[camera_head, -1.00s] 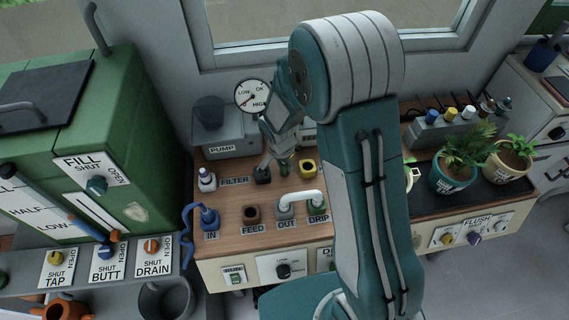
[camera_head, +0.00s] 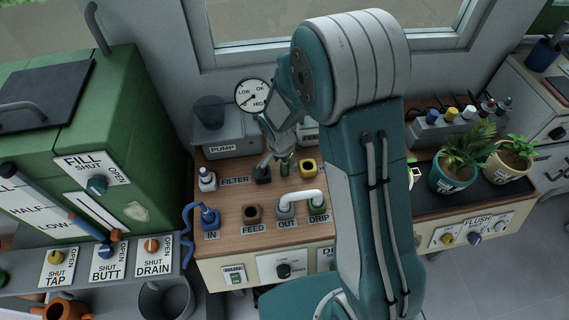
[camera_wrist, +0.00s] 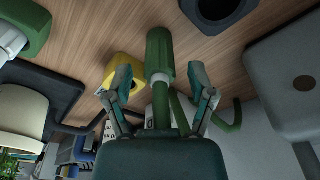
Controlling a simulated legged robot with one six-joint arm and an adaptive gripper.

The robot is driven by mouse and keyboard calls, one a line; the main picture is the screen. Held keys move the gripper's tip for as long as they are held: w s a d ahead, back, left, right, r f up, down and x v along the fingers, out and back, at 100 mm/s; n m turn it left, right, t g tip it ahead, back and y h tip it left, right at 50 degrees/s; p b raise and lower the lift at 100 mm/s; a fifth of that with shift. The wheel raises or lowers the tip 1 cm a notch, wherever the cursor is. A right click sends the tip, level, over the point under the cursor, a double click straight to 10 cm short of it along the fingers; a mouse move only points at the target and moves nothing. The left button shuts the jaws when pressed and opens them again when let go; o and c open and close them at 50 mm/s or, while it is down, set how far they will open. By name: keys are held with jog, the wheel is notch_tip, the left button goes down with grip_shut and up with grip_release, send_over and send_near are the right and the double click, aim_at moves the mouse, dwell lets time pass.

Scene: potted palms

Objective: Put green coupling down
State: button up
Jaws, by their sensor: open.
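The green coupling (camera_wrist: 159,55) is a ribbed green cylinder with a pale ring and green hose behind it. In the wrist view it lies between the two fingers of my gripper (camera_wrist: 160,84), with a visible gap on each side. The fingers are spread open. In the head view my gripper (camera_head: 272,158) is low over the wooden bench top (camera_head: 232,203), and a bit of the green coupling (camera_head: 286,168) shows beside it. Whether the coupling touches the bench is unclear, and my arm hides part of the bench.
A yellow socket block (camera_head: 308,168) stands close right of the gripper, and a dark block (camera_head: 262,174) just left. A pump box (camera_head: 226,138) with a gauge (camera_head: 252,96) is behind. A white pipe (camera_head: 300,197) arches in front. Potted palms (camera_head: 460,160) stand at right.

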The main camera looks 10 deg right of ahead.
jog(key=s+d+r+n+t, duration=0.15)
jog(key=s+r, duration=0.35)
jog(key=r, duration=0.6)
jog(key=s+d+r+n+t, duration=0.1)
jog(key=s+d+r+n, duration=0.2)
jog(key=r, duration=0.9)
jog(key=s+d+r+n+t+y, duration=0.1)
jog(key=s+r+n, duration=0.3)
jog(key=s, duration=0.8)
jog(key=shift+s+d+r+t, duration=0.4)
jog(key=shift+d+r+t, duration=0.05)
jog(key=shift+d+r, duration=0.2)
jog(key=shift+n, duration=0.25)
